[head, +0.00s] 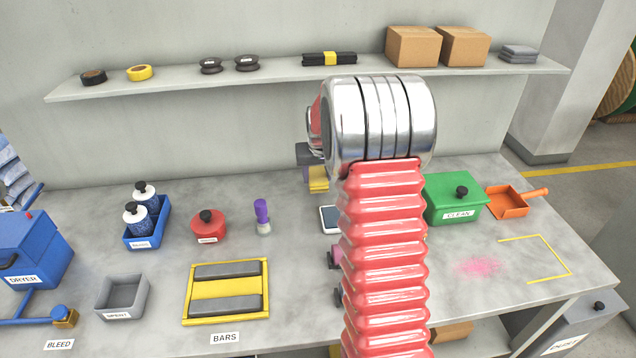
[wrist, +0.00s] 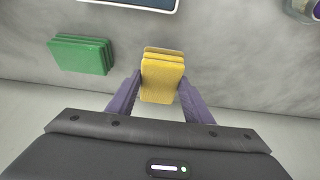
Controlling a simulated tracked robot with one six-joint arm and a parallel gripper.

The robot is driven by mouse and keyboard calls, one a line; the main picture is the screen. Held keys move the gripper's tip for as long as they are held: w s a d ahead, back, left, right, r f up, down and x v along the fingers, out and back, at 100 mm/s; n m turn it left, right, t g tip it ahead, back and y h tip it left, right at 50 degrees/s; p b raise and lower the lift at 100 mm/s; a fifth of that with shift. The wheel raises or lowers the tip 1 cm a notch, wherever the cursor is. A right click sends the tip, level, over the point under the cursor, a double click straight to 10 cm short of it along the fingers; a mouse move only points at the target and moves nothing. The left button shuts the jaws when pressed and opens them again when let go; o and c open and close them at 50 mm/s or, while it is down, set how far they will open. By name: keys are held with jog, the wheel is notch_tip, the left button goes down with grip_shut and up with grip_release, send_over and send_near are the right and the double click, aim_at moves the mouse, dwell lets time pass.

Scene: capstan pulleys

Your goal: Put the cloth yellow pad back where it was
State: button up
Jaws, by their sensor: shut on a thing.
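The yellow pad (wrist: 162,88) sits between the two purple fingers of my gripper (wrist: 159,78) in the wrist view, which are shut on it. More yellow layers show at its far edge; I cannot tell whether they are separate pads under it. In the head view a yellow pad (head: 318,185) shows just left of my arm, near the back of the bench, with part of my dark gripper above it. My red arm hides the rest. A stack of green pads (wrist: 80,55) lies to the left of the yellow in the wrist view, apart from my gripper.
A tablet-like thing (head: 328,220) lies on the bench, partly behind my arm. A purple-topped bottle (head: 262,215), a red lidded pot (head: 208,226) and a yellow-framed bar tray (head: 226,290) stand to the left. A green CLEAN box (head: 457,197) stands to the right. A shelf (head: 285,77) runs above.

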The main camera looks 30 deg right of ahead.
aim_at(318, 179)
jog(key=shift+f, duration=1.45)
jog(key=shift+f, duration=0.1)
jog(key=o, duration=0.9)
jog(key=shift+o, duration=0.2)
jog(key=v, duration=1.2)
